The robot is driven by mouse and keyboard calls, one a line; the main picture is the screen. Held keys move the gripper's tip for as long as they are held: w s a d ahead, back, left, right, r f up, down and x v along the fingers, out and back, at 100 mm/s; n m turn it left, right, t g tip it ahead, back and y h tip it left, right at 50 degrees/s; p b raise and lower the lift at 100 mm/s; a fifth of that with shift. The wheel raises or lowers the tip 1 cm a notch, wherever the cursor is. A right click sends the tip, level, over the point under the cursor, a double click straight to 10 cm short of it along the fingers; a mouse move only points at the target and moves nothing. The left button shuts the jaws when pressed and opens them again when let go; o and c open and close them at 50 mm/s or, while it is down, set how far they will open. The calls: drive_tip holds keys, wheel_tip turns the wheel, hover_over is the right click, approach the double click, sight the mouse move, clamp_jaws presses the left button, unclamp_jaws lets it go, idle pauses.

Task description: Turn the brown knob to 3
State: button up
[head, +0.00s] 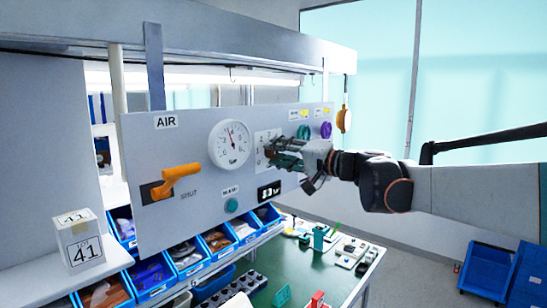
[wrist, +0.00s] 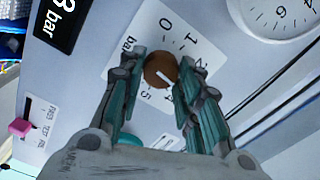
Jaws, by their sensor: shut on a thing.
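The brown knob (wrist: 161,69) is round with a white pointer line and sits on a white dial plate (wrist: 150,28). In the wrist view 0, 1 and 2 run clockwise from the top, and a 5 shows below the knob. The pointer aims to the lower right, past 2; the 3 mark is hidden behind my right finger. My gripper (wrist: 163,70) is shut on the knob, one teal-padded finger on each side. In the head view my gripper (head: 274,153) reaches the panel from the right and mostly covers the knob.
The grey panel (head: 207,185) also carries a round gauge (head: 230,144), an orange handle (head: 175,181), a black display (head: 269,190), a teal knob (head: 304,132) and a purple knob (head: 326,130). Blue bins (head: 187,254) and a green worktop (head: 335,261) lie below.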

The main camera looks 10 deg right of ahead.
drive_tip(key=shift+s+n, duration=0.1)
drive_tip(key=shift+n, duration=0.5)
drive_tip(key=o, duration=1)
drive_tip(key=shift+o, duration=0.2)
